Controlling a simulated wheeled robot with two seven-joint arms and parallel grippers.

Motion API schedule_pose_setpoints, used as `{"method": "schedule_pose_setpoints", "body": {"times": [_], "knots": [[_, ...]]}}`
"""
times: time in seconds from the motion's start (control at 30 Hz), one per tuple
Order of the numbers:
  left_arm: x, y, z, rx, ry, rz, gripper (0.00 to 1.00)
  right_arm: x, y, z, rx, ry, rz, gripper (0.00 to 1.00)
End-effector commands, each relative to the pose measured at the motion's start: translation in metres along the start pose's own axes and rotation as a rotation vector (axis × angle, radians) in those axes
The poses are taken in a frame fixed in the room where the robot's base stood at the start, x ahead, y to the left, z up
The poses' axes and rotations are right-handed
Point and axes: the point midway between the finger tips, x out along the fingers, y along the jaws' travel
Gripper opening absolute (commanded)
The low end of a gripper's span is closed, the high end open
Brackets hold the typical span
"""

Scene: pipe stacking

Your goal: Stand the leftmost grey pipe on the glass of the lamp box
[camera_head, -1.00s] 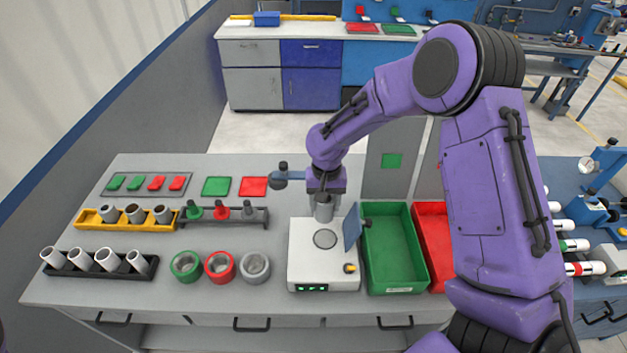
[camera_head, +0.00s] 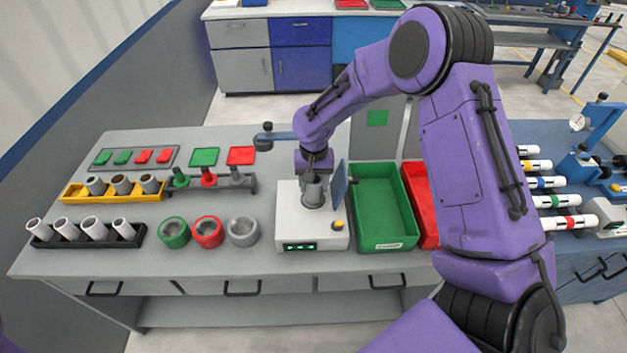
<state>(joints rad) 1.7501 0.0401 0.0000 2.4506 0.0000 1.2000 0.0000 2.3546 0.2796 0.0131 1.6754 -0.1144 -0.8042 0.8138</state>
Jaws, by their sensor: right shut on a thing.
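The lamp box (camera_head: 290,225) is a white box with green lights on its front, on the bench left of the green bin. My right gripper (camera_head: 316,175) comes down from above and is shut on a short grey pipe (camera_head: 313,194). The pipe is upright over the box's top, where the round glass is, and hides nearly all of the glass. Its lower end looks at or very close to the glass; I cannot tell if it touches. My left gripper is not in view.
A blue plate (camera_head: 340,186) stands up at the box's right edge. A green bin (camera_head: 387,243) and a red bin (camera_head: 421,215) are to the right. Yellow (camera_head: 70,193) and black (camera_head: 60,244) racks hold pipes at left. Green, red and grey rings (camera_head: 243,244) lie left of the box.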

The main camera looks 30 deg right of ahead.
Motion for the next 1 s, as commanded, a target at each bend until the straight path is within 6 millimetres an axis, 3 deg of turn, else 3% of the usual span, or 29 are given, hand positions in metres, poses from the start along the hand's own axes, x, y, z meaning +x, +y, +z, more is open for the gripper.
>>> {"method": "schedule_pose_setpoints", "body": {"times": [1.0], "knots": [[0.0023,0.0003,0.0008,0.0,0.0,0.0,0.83,0.0083,0.0001,0.0003,-0.001,0.0,0.001,0.2]]}}
